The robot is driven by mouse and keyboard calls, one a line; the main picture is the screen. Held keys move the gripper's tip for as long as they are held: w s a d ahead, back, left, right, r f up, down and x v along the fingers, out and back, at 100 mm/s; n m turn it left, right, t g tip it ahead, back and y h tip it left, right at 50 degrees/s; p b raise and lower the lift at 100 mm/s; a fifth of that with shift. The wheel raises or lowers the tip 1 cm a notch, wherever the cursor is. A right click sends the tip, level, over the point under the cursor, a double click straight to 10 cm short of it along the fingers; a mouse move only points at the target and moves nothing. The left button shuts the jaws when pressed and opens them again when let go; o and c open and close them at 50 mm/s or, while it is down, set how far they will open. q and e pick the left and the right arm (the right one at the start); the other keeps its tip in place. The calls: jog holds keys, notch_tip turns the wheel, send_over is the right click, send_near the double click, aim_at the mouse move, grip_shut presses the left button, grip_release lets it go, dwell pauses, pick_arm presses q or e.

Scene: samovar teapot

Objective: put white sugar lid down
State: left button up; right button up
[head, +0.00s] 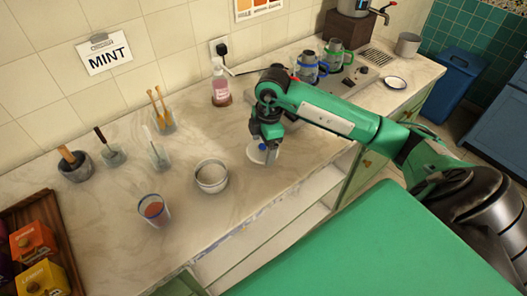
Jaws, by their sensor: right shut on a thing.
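The white sugar lid (255,155) is a small white disc with a blue knob, near the front edge of the counter in the head view. My right gripper (267,148) points down and is shut on the lid at its knob. The gripper hides part of the lid. I cannot tell whether the lid touches the counter. My left gripper is not in view.
A pale round bowl (212,185) stands left of the lid on the counter (185,208). A glass of red stuff (154,210) is further left. A pink bottle (220,85) and blue and green cups (308,68) stand behind.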

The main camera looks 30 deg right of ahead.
aim_at(264, 154)
notch_tip(264, 154, down, 4)
jog(key=shift+r, duration=0.2)
jog(key=shift+f, duration=0.15)
jog(key=o, duration=0.9)
jog(key=shift+c, duration=0.2)
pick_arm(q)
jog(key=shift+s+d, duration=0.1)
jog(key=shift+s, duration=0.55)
